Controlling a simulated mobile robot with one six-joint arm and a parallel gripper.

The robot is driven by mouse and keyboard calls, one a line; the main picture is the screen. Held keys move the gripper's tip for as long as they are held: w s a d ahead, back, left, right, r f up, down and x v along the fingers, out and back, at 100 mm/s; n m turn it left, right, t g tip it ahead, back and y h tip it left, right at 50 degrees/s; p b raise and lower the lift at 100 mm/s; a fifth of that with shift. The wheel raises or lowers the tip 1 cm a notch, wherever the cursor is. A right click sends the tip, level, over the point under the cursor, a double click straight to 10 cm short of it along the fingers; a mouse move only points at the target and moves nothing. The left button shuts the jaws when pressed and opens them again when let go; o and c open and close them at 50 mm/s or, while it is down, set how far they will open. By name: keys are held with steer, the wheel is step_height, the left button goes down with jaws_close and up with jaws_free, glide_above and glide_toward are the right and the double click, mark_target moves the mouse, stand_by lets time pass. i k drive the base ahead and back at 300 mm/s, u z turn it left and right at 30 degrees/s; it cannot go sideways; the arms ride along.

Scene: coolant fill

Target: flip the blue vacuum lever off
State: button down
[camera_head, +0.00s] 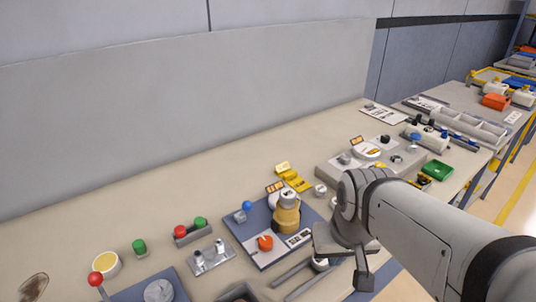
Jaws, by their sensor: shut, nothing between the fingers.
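A small lever with a blue ball knob (247,206) stands on a grey mount at the back left of a dark blue panel (241,236). The lever looks close to upright; its exact setting is too small to tell. A second blue knob (414,137) shows on the grey unit farther right, and I cannot tell whether it is a lever. My gripper (362,281) is shut and empty, in front of and to the right of the blue panel, well apart from the blue ball lever. My wrist hides part of the bench behind it.
On the blue panel stand a yellow and grey canister (286,214) and an orange knob (265,243), both near the lever. Yellow blocks (293,177) lie behind. Red and green buttons (190,229) and a red-ball lever (96,279) are at left.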

mark_target(247, 205)
steer(key=u, duration=0.05)
steer(key=k, duration=0.5)
steer(key=z, duration=0.9)
steer(key=k, duration=0.9)
steer(key=u, duration=0.2)
steer(key=i, duration=1)
steer(key=u, duration=0.05)
